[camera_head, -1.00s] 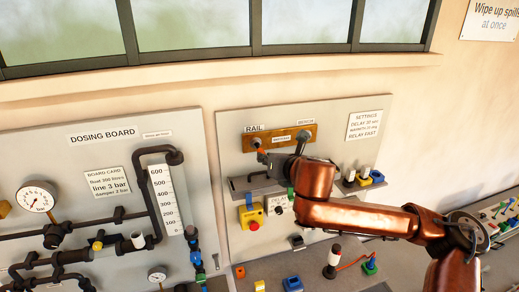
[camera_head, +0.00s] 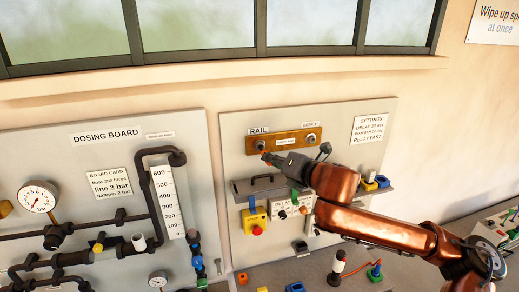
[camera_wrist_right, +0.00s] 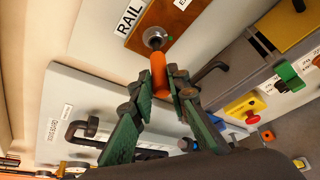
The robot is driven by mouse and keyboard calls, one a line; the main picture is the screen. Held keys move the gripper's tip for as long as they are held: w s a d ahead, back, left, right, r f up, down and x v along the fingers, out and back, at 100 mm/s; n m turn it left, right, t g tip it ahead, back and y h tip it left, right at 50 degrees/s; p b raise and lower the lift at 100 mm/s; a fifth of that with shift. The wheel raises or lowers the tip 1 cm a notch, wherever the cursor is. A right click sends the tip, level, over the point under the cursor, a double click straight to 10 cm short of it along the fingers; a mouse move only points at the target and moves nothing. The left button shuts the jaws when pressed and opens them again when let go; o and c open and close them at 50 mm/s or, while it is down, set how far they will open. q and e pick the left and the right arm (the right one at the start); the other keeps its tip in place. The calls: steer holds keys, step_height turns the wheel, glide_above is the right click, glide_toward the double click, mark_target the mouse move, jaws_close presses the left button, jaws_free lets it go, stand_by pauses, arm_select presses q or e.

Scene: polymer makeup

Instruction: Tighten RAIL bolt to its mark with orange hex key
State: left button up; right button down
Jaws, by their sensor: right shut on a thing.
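The RAIL bolt (camera_head: 260,145) sits at the left end of a brown plate (camera_head: 285,142) on the upright board. In the right wrist view, the bolt (camera_wrist_right: 154,39) is a round metal head beside the RAIL label (camera_wrist_right: 130,16). The orange hex key (camera_wrist_right: 158,75) reaches up to the bolt head and appears to meet it; whether it is seated, I cannot tell. My right gripper (camera_wrist_right: 160,88) is shut on the key, its green-padded fingers on either side. In the head view, my right gripper (camera_head: 270,157) is just below the bolt. The bolt's mark is not readable. My left gripper is not in view.
The BENCH bolt (camera_head: 311,138) is at the plate's right end. Below is a grey shelf (camera_head: 245,191) with a dark handle, and a yellow box with a red button (camera_head: 256,221). The dosing board (camera_head: 100,150) with pipes stands left.

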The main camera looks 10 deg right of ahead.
steer(key=shift+d+f+m+y+b, duration=0.2)
steer(key=shift+m+y+b, duration=0.1)
steer(key=shift+m+b, duration=0.5)
steer(key=shift+b, duration=0.05)
steer(key=shift+a+r, duration=0.1)
steer(key=shift+r, duration=0.05)
